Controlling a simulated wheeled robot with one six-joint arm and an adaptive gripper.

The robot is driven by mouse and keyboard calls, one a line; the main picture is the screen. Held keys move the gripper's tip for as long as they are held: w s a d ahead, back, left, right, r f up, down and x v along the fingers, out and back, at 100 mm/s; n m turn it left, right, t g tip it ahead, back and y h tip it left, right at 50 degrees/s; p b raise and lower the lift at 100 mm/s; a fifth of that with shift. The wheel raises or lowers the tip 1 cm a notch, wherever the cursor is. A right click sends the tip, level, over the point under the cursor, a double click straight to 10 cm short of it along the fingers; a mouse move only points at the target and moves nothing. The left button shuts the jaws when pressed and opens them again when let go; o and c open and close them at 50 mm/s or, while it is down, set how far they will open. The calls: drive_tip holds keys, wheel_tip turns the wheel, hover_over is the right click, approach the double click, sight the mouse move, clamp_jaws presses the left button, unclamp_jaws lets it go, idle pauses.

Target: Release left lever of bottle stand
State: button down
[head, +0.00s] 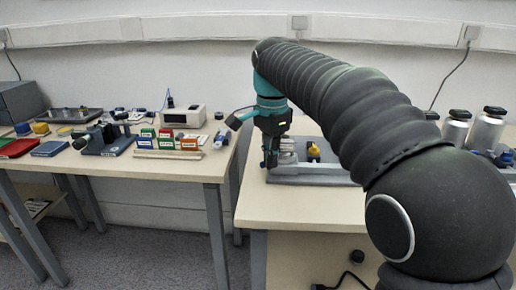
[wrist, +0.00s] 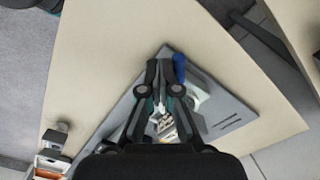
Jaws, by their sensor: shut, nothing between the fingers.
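A grey base plate with fixtures, which looks like the bottle stand (head: 318,179), lies near the left front of the right table. It also shows in the wrist view (wrist: 232,108). In the wrist view a blue lever handle (wrist: 180,68) stands at the plate's edge, right beside my right fingertip. My gripper (head: 269,163) points down at the left end of the stand. In the wrist view my gripper (wrist: 165,66) has its fingertips together with nothing between them. I cannot tell whether they touch the blue handle. A yellow-topped part (head: 313,151) sits further right on the stand.
Silver bottles with dark caps (head: 487,128) stand at the right of this table, partly behind my arm. A gap separates it from the left table (head: 205,168), which holds a white device (head: 184,117), coloured boxes (head: 165,139) and trays. The tabletop in front of the stand is clear.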

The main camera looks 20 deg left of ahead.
drive_tip(key=shift+w+a+r+m+p, duration=0.2)
drive_tip(key=shift+a+m+p, duration=0.3)
drive_tip(key=shift+m+p, duration=0.35)
drive_tip(key=shift+w+a+f+m, duration=0.1)
drive_tip(key=shift+a+m, duration=0.05)
drive_tip(key=shift+m, duration=0.2)
drive_tip(key=m, duration=0.1)
drive_tip(key=w+a+m, duration=0.1)
drive_tip(key=m, duration=0.1)
drive_tip(key=w+a+m, duration=0.1)
drive_tip(key=m, duration=0.1)
drive_tip(key=shift+a, duration=0.15)
wheel_tip(320, 180, up, 7)
